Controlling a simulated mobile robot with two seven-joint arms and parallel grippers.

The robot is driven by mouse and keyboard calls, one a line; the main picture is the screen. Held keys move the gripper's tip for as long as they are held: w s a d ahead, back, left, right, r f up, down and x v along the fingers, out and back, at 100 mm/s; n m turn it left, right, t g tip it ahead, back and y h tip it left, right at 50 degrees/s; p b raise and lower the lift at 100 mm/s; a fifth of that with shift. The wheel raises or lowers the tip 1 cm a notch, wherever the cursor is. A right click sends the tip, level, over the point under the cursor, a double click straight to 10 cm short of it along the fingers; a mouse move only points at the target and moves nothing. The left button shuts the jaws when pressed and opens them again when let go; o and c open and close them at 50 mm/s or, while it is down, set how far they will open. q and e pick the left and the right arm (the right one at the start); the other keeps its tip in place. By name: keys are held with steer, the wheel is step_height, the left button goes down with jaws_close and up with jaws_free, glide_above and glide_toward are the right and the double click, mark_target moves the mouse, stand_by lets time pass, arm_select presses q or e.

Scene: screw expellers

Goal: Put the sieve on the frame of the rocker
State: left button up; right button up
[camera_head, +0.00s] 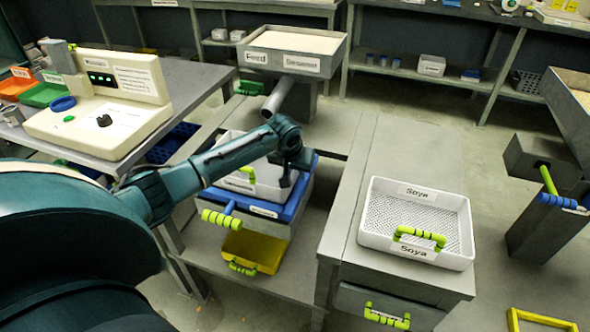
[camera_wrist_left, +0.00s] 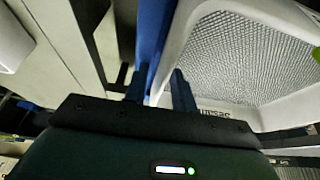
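A white sieve (camera_head: 268,192) with a lime-green handle is at the rocker, over its blue frame (camera_head: 293,205), partly hidden behind my left arm. I cannot tell whether it rests fully on the frame. In the left wrist view the sieve (camera_wrist_left: 245,50) shows its grey mesh and a partly hidden label, with the blue frame (camera_wrist_left: 152,35) beside it. My left gripper (camera_head: 288,180) points down at the sieve's edge. In the left wrist view its fingers (camera_wrist_left: 160,88) are apart, one on each side of the white rim. My right gripper is not in view.
Another white sieve (camera_head: 418,222), labelled Soya, stands on the grey table at the right. A Feed Sesame hopper (camera_head: 295,50) is behind the rocker. A yellow tray (camera_head: 256,250) sits below it. A control panel (camera_head: 100,105) stands on the left table.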

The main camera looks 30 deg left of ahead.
arm_select(q)
steer(key=p+v, duration=0.2)
steer(key=v, duration=1)
steer(key=s+d+f+m+t+h, duration=0.1)
steer(key=s+d+f, duration=0.2)
steer(key=d+f, duration=0.1)
steer(key=s+d+f+m+h, duration=0.2)
steer(key=s+d+f, duration=0.1)
steer(key=d, duration=0.4)
steer(key=s+d+f+m+t+h, duration=0.1)
steer(key=s+d+f, duration=0.2)
steer(key=d+f, duration=0.2)
steer(key=shift+d+f+t+h, duration=0.3)
steer(key=shift+f+h, duration=0.1)
steer(key=s+d+t, duration=0.2)
steer(key=s, duration=0.4)
steer(key=s+d+r+m+t, duration=0.1)
steer(key=s+d+t, duration=0.1)
steer(key=s, duration=0.5)
steer(key=shift+s+d+t+h, duration=0.15)
steer(key=shift+d+t+h, duration=0.2)
steer(key=shift+d, duration=0.2)
